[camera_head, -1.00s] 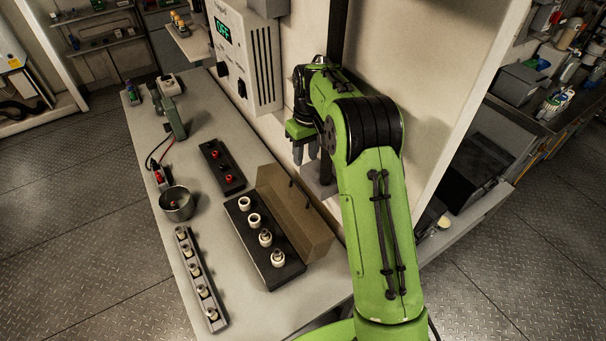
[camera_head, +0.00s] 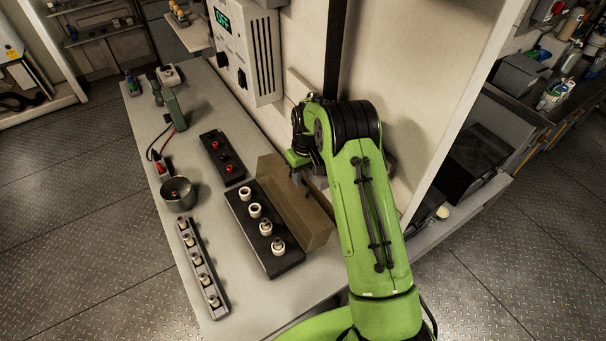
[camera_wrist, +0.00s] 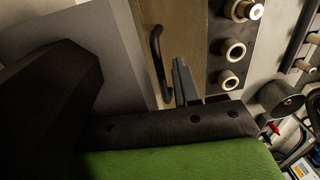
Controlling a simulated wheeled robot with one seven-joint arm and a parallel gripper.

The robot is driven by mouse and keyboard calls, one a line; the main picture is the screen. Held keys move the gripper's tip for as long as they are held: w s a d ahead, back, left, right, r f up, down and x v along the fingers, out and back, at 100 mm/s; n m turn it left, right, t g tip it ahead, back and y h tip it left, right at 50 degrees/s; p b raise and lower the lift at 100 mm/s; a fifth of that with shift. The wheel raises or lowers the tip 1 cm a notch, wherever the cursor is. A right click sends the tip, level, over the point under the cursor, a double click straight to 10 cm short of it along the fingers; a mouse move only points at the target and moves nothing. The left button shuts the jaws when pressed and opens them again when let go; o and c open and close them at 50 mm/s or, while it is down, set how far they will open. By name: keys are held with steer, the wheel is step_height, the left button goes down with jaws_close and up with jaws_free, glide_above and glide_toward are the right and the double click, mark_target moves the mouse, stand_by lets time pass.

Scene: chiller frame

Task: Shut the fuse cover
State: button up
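The fuse cover (camera_head: 283,212) is a brown panel standing open and tilted along the right side of the black fuse base (camera_head: 285,265). The base carries several white round fuse holders (camera_head: 255,210). The cover also shows in the wrist view (camera_wrist: 186,22), with a dark bar handle (camera_wrist: 157,62) on its face. My gripper (camera_head: 298,180) is low behind the cover, on its wall side, near the handle. In the wrist view its narrow fingers (camera_wrist: 182,82) look close together, just beside the handle, with nothing between them. Whether they touch the cover is unclear.
A black block with red parts (camera_head: 223,158) lies beyond the base. A metal cup (camera_head: 177,192) and a grey strip of fuses (camera_head: 202,270) lie to the left. The wall box reading OFF (camera_head: 245,60) and a dark post (camera_head: 334,60) stand close to my arm.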

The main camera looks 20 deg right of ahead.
jaws_close()
stand_by(1.2)
